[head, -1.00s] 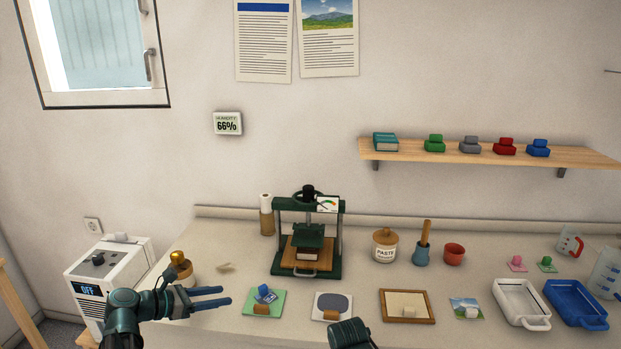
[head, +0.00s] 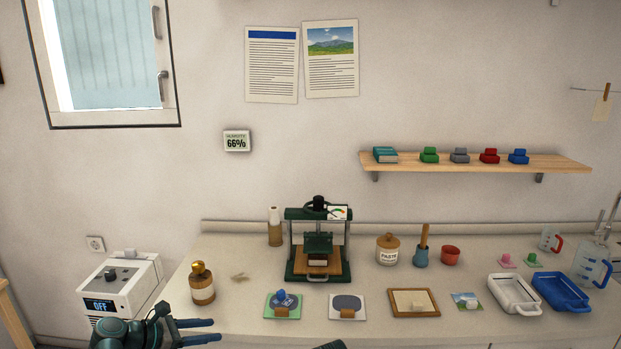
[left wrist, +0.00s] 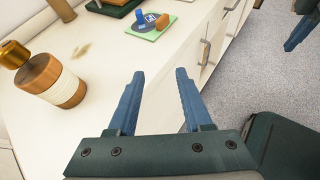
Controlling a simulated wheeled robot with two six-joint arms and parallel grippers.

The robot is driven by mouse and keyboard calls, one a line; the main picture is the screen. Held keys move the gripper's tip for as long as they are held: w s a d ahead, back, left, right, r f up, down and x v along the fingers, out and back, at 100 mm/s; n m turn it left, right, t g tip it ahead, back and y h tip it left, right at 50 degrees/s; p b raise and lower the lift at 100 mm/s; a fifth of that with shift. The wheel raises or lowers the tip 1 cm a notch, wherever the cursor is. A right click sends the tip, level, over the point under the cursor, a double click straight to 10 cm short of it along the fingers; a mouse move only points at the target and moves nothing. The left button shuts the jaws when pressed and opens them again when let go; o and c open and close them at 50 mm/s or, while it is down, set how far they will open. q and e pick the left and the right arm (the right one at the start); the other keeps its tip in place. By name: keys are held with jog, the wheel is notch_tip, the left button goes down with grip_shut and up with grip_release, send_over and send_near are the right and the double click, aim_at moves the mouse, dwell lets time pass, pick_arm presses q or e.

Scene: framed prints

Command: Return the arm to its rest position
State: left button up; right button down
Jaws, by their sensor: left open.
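My left gripper (head: 205,331) is at the lower left in the head view, by the front left part of the counter (head: 240,338). Its blue fingers are apart with nothing between them. It also shows in the left wrist view (left wrist: 158,75), over the counter's front edge. A brown and cream bottle with a gold top (head: 202,284) stands behind the fingers, apart from them. In the head view, a small dark piece at the bottom edge may be my right arm; its gripper cannot be made out. A blue gripper part shows at the upper right of the left wrist view (left wrist: 300,32).
A green press (head: 318,262) stands mid-counter. Green (head: 283,305) and white (head: 347,306) mats lie in front of it. A framed print board (head: 413,303), white tray (head: 514,294) and blue tray (head: 560,291) are to the right. A white box reading OFF (head: 120,283) stands left.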

pick_arm(q)
jog(key=s+d+f+m+g+y+p, duration=0.2)
jog(key=s+d+m, duration=0.6)
jog(key=m, duration=0.6)
jog(key=s+d+f+m+g+y+p, duration=0.2)
jog(key=s+d+m+g+y+p, duration=0.3)
jog(key=s+d+m+y, duration=0.3)
jog(key=d+m+g+y, duration=0.1)
jog(key=d+m, duration=0.2)
jog(key=m, duration=0.3)
jog(key=shift+s+d+f, duration=0.15)
jog(key=shift+s, duration=0.05)
